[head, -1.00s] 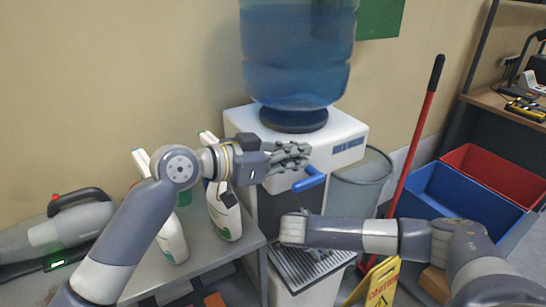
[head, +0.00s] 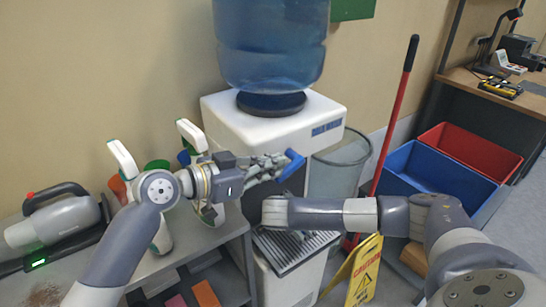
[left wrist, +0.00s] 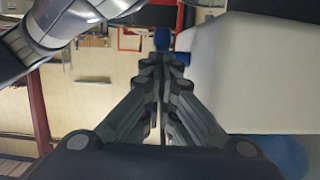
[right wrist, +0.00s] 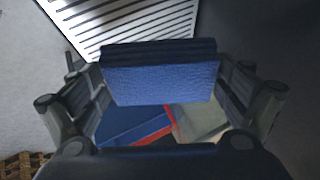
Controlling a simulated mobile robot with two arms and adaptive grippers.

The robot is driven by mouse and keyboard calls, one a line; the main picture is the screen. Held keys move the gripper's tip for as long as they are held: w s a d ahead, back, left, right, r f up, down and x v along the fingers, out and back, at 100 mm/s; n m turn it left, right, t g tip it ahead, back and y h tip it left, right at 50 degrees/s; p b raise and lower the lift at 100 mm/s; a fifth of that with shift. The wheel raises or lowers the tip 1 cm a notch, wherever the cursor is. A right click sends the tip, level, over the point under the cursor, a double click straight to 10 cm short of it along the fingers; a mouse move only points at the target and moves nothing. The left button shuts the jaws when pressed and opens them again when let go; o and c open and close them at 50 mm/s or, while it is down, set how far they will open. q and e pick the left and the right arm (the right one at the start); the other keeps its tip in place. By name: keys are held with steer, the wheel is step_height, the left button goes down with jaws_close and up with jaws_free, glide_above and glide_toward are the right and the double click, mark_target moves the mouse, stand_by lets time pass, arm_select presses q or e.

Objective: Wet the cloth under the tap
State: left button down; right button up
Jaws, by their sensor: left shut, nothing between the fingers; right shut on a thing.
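The tap shows as a blue lever (head: 291,165) on the front of the white water dispenser (head: 275,130). My left gripper (head: 276,166) is shut and empty, with its fingertips at the lever; I cannot tell if they touch. In the left wrist view the lever (left wrist: 162,40) lies just beyond the shut fingertips (left wrist: 162,66). My right gripper (right wrist: 160,72) is shut on the blue cloth (right wrist: 160,84), over the slatted drip tray (right wrist: 130,25). In the head view my right wrist hides the cloth. No water stream shows.
A grey bin (head: 340,165) and a red-handled mop (head: 396,120) stand right of the dispenser. A yellow caution sign (head: 352,272) stands in front. A blue crate (head: 425,185) and a red crate (head: 470,152) lie farther right. Spray bottles (head: 125,160) stand on the left table (head: 205,245).

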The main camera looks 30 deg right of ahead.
arm_select(q)
steer(key=shift+r, duration=0.1)
steer(key=v, duration=1)
steer(key=shift+a, duration=0.35)
steer(key=c, duration=2.3)
jaws_free()
steer(key=shift+w+a, duration=0.1)
steer(key=shift+a, duration=0.2)
steer(key=o, duration=0.5)
steer(key=shift+a+f, duration=0.1)
steer(key=shift+f, duration=0.1)
steer(key=shift+c, duration=0.2)
steer(key=shift+o, duration=1.4)
steer(key=f, duration=0.1)
steer(key=d+f+h, duration=0.2)
steer(key=shift+f, duration=0.35)
steer(key=shift+h, duration=0.4)
steer(key=d, duration=0.8)
steer(key=d+f, duration=0.1)
steer(key=d, duration=0.3)
steer(key=shift+w+d, duration=0.15)
steer(key=shift+w, duration=0.05)
